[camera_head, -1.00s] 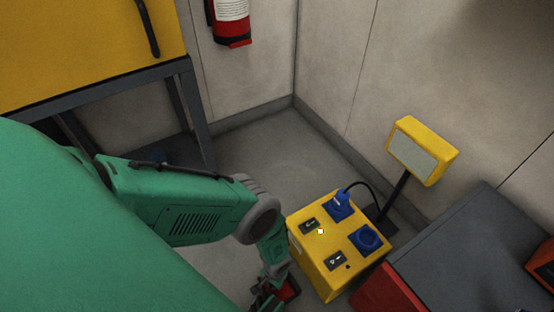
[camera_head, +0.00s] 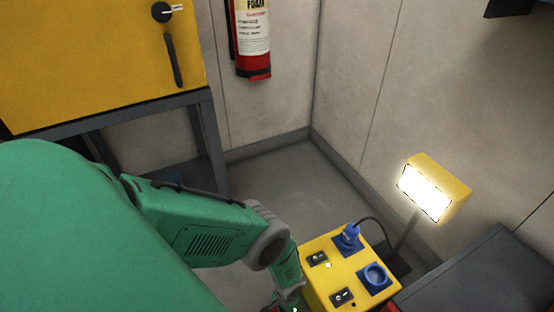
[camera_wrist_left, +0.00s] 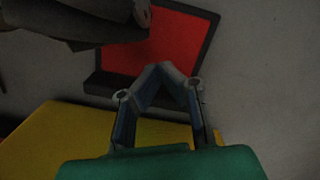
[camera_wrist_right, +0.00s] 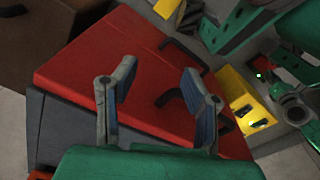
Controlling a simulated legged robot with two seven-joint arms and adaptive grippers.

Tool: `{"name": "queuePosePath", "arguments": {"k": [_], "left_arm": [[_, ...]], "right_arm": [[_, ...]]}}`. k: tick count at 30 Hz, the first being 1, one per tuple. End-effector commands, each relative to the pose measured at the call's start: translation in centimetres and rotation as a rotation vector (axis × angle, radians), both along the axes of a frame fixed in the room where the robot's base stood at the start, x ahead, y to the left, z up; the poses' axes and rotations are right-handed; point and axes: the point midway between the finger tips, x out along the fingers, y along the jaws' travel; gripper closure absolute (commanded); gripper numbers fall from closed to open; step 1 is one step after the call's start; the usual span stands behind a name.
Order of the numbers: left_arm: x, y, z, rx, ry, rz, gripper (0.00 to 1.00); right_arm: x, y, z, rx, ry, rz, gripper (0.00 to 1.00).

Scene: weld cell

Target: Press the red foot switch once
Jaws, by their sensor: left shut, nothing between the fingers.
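The red foot switch (camera_wrist_left: 180,40) shows in the left wrist view as a red pedal in a dark frame on the grey floor. A dark shape covers its left part. My left gripper (camera_wrist_left: 160,68) is shut and empty. Its tips overlap the near edge of the switch in that view; I cannot tell whether they touch it. In the head view my left forearm reaches down, and the gripper is mostly cut off by the bottom edge. My right gripper (camera_wrist_right: 158,75) is open and empty, with a red case in view beyond its fingers.
A yellow power box (camera_head: 317,285) with blue sockets stands beside my left forearm. A lit yellow lamp (camera_head: 425,192) stands behind it. The red case (camera_wrist_right: 75,75) lies on a grey surface. A yellow cabinet (camera_head: 90,60) and extinguisher (camera_head: 252,40) are at the back. Corner floor is clear.

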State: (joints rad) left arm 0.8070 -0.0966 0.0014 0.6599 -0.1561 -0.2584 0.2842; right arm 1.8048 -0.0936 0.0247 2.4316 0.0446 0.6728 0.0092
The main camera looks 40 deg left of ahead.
Motion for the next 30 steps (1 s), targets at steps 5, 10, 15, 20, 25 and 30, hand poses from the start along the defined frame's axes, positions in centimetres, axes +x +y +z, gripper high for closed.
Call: {"name": "queuePosePath", "arguments": {"k": [5, 10, 15, 20, 25, 30], "left_arm": [[0.4, -0.1, 1.2, -0.001, -0.001, -0.001, 1.0], [0.5, 0.0, 3.2, 0.003, -0.002, -0.001, 1.0], [0.8, -0.1, 5.4, 0.005, -0.004, 0.0, 1.0], [1.0, -0.1, 7.0, 0.004, -0.005, 0.0, 1.0], [0.9, 0.0, 7.9, 0.004, -0.004, 0.0, 1.0], [1.0, 0.0, 8.1, 0.005, -0.005, -0.001, 1.0]], "right_arm": [[-0.1, 0.0, 0.1, -0.001, 0.001, 0.0, 0.6], [-0.1, -0.1, 0.0, 0.001, 0.001, 0.0, 0.6], [-0.1, -0.2, 0.0, 0.002, 0.001, 0.0, 0.6], [-0.1, -0.2, 0.0, 0.001, 0.0, 0.0, 0.6], [-0.1, -0.1, 0.0, 0.0, 0.0, -0.001, 0.6], [-0.1, -0.1, 0.0, 0.001, 0.0, 0.0, 0.6]]}}
